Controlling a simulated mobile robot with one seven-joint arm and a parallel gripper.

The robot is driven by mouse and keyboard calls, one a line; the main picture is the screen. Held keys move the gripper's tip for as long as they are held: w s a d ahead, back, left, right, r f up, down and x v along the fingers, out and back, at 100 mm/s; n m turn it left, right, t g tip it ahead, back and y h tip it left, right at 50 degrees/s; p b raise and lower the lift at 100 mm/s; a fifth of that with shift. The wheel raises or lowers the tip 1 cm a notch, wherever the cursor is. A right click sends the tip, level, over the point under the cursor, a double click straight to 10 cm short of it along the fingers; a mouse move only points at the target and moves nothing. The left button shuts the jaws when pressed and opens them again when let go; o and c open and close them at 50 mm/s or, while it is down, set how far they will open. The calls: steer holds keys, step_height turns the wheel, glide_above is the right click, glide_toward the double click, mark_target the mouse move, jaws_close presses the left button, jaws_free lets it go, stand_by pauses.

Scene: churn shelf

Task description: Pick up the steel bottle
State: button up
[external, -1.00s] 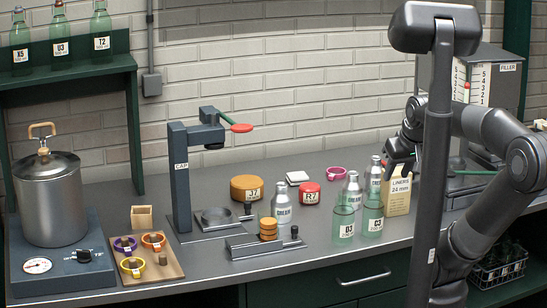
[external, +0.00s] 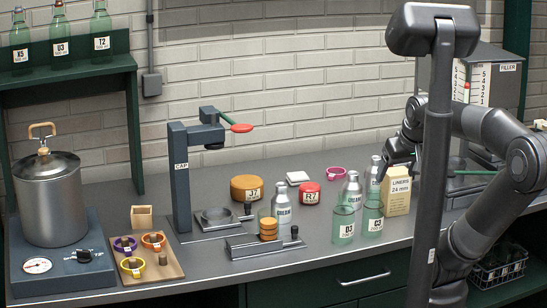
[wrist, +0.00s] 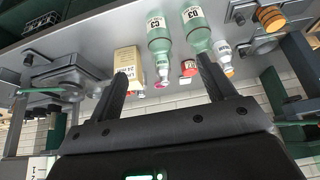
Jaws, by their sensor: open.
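Three steel bottles with CREAM labels stand upright on the counter: one in the middle (external: 281,207), one behind the green glass bottles (external: 351,187), and one farther back (external: 374,172) beside the liners box. The two rear ones are partly hidden by green glass bottles D3 (external: 343,226) and C3 (external: 373,220). My gripper (external: 386,170) is open and empty, near the rear steel bottle and above the liners box. In the wrist view my gripper's fingers (wrist: 166,82) are apart, with the green bottles and pale bottle tops beyond them. Contact cannot be told.
The liners box (external: 397,195) stands right of the bottles. An amber puck J7 (external: 246,188), a red puck R7 (external: 309,194) and a pink ring (external: 337,172) lie behind. The capping stand (external: 181,185) is at left. Clear counter lies in front of the bottles.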

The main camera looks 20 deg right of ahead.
steer(key=shift+r, duration=0.1)
step_height(320, 180, up, 5)
steer(key=w+d+n+g+h, duration=0.3)
steer(key=w+n+g+h, duration=0.15)
steer(key=w+n, duration=0.7)
steer(key=w+a+f+n+t+h, duration=0.1)
steer(key=w+a+n+h, duration=0.35)
steer(key=w, duration=0.35)
steer(key=w+a+n+t+h, duration=0.1)
steer(key=w+a+n+h, duration=0.3)
steer(key=w, duration=0.5)
glide_toward(356, 193)
steer(key=w, duration=0.2)
steer(key=w+d, duration=0.1)
steer(key=shift+w+f+n, duration=0.1)
steer(key=shift+f+n, duration=0.2)
steer(key=shift+f, duration=0.05)
steer(key=shift+d+f, duration=0.1)
steer(key=shift+f, duration=0.2)
steer(key=x, duration=1.1)
